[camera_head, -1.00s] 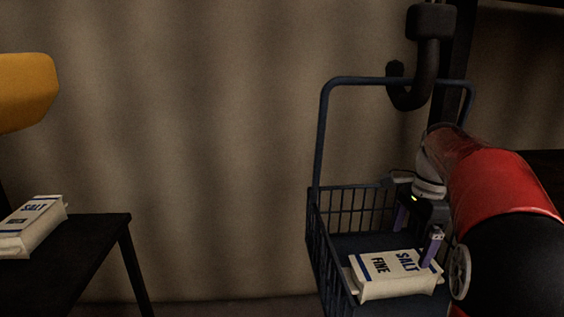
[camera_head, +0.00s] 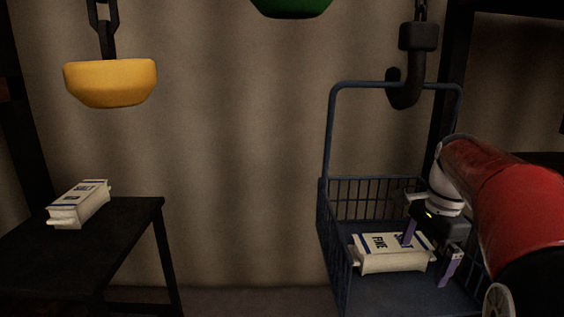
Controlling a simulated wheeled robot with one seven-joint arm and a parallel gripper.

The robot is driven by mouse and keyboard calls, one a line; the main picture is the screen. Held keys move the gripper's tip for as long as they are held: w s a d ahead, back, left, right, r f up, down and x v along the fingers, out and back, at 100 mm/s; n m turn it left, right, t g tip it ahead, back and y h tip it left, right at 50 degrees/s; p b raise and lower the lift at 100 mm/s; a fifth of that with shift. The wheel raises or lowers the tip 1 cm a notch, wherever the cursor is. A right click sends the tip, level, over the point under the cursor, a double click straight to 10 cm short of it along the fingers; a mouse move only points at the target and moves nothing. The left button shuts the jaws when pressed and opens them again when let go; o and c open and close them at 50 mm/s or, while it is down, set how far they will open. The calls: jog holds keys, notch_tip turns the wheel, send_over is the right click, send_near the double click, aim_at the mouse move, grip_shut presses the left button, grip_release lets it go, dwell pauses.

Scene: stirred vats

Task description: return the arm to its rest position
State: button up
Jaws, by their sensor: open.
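My arm (camera_head: 505,200) is red, white and black and reaches in from the right edge. My gripper (camera_head: 428,262) hangs over the right part of a blue wire basket, with its two purple fingers apart. One finger overlaps the salt pack in the picture and the other is to its right. The pack of fine salt (camera_head: 385,262) lies in the basket, printed side up. I cannot tell whether a finger touches it.
The wire basket (camera_head: 325,215) hangs by its handle below a black hook (camera_head: 408,88). A dark table (camera_head: 125,222) at the left bears another salt pack (camera_head: 80,204). A yellow block (camera_head: 110,82) hangs on a chain above it. A green object (camera_head: 291,6) shows at the top.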

jog(key=s+a+f+n+t, duration=0.2)
jog(key=s+a+f+n, duration=0.1)
jog(key=s+a+n, duration=0.3)
jog(key=s+a+f+n+t+h, duration=0.1)
jog(key=s+a+f+n+t, duration=0.2)
jog(key=s+a+n, duration=0.3)
jog(key=s+f+n, duration=0.1)
jog(key=s+n, duration=0.3)
jog(key=s, duration=0.2)
jog(key=shift+s+a, duration=0.25)
jog(key=shift+a, duration=0.1)
